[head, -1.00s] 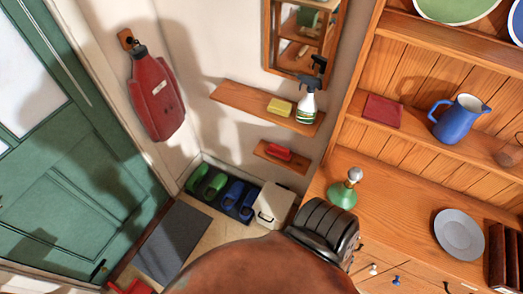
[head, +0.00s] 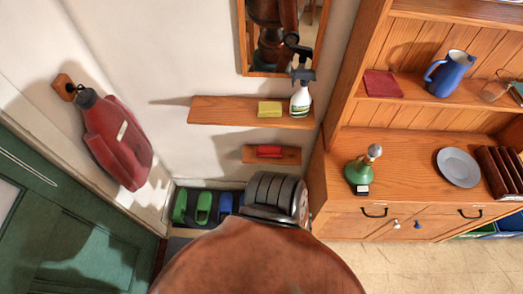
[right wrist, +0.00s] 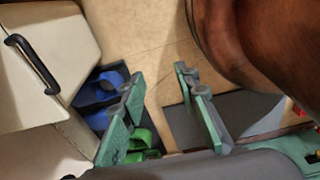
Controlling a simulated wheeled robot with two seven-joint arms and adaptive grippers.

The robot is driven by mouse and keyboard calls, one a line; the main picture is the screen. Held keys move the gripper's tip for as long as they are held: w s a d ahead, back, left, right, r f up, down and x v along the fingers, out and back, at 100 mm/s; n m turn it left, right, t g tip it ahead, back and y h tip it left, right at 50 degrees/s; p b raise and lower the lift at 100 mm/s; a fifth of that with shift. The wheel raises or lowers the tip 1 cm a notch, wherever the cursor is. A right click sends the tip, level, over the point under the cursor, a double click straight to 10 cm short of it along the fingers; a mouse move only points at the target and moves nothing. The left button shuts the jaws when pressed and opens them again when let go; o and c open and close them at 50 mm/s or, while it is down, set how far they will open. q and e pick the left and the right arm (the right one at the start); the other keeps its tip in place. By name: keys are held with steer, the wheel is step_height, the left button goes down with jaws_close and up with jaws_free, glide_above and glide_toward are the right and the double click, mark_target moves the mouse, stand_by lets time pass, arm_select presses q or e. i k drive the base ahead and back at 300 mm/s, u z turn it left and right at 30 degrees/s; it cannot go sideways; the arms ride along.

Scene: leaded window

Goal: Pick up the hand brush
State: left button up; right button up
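A small red object (head: 269,151) lies on the small lower wooden shelf in the head view. It may be the hand brush, but its bristles cannot be made out. My right gripper (right wrist: 160,82) is open and empty in the right wrist view, its green fingers apart above the floor by the shoes. In the head view my brown arm fills the bottom middle and hides the floor there; no gripper shows. My left gripper is not in view.
Above hangs a longer shelf (head: 220,109) with a yellow sponge (head: 269,109) and spray bottle (head: 301,96). Green shoes (head: 191,206) stand below. A cream box (right wrist: 35,60) is beside the shoes in the wrist view. A wooden dresser (head: 335,190) stands right; floor before it is clear.

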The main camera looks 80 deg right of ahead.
mark_target(272, 151)
steer(key=z, duration=1.65)
